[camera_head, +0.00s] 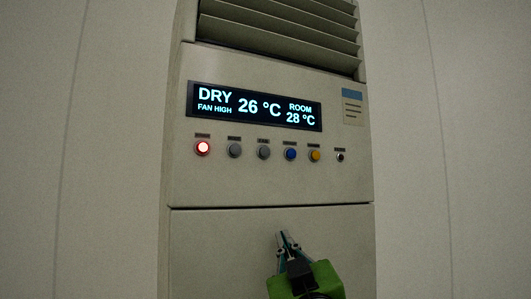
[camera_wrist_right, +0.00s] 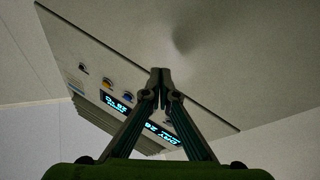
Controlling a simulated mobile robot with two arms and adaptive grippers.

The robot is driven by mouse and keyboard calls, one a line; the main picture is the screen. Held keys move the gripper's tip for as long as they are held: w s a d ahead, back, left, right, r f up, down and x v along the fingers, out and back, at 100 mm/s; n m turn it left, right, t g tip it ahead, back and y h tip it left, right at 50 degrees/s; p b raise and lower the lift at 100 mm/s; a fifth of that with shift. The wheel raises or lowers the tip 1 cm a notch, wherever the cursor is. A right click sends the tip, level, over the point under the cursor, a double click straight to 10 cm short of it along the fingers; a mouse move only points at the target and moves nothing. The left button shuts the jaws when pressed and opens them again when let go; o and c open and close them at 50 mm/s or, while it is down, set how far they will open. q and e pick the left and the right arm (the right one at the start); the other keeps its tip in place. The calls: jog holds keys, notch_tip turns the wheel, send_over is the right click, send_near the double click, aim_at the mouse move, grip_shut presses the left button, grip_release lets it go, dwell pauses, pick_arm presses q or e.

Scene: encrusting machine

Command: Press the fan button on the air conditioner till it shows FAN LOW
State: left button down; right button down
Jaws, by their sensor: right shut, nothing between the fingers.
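The air conditioner (camera_head: 270,180) stands upright against the wall. Its display (camera_head: 255,106) reads DRY, FAN HIGH, 26 °C, ROOM 28 °C. My right gripper (camera_head: 283,236) is shut and empty, below the buttons in front of the lower panel. In the right wrist view the gripper (camera_wrist_right: 160,75) partly hides the display. My left gripper is not in view.
Louvres (camera_head: 280,30) sit above the display. A small sticker (camera_head: 353,107) is at the display's right. Plain wall panels (camera_head: 110,150) flank the unit, and the space before the buttons is clear. In the right wrist view the unit appears tilted.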

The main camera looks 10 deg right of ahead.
aim_at(271, 153)
jog(key=s+r+t, duration=0.2)
jog(key=s+r, duration=0.2)
jog(key=r, duration=0.4)
jog(key=s+r+t+h, duration=0.1)
jog(key=s+r, duration=0.3)
jog(key=r, duration=0.5)
jog(key=shift+a+r+t, duration=0.2)
jog(key=shift+a+t, duration=0.05)
jog(key=shift+t, duration=0.25)
jog(key=shift+w, duration=0.1)
jog(key=w, duration=0.3)
jog(key=w+a+p, duration=0.1)
jog(key=w, duration=0.4)
jog(key=shift+w+a+f+p, duration=0.1)
jog(key=shift+w+a+p, duration=0.2)
jog(key=shift+a, duration=0.05)
jog(key=shift+w, duration=0.15)
jog(key=shift+w+a, duration=0.1)
jog(key=shift+w, duration=0.15)
